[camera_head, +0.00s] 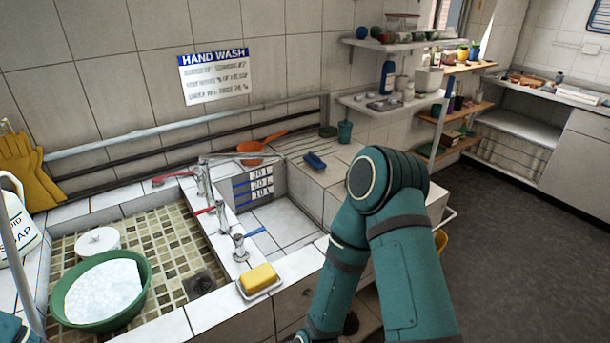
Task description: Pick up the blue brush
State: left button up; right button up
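A small blue brush (315,161) lies on the white tiled counter (345,150) behind and right of the sink, near the middle of the head view. My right arm rises from the bottom, with its bent joint in front of the counter's right part. The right gripper does not show. A small piece of my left arm shows in the bottom left corner. The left gripper is out of view.
An orange pan (252,148) and a teal cup (345,132) stand near the brush. The sink holds a green basin (142,297). A yellow sponge (259,278) lies on the front ledge. Taps (202,183) stand on the divider. Loaded shelves (365,105) are at the right.

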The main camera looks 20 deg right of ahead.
aim_at(314, 162)
jog(key=l+z, duration=0.1)
jog(key=z, duration=0.8)
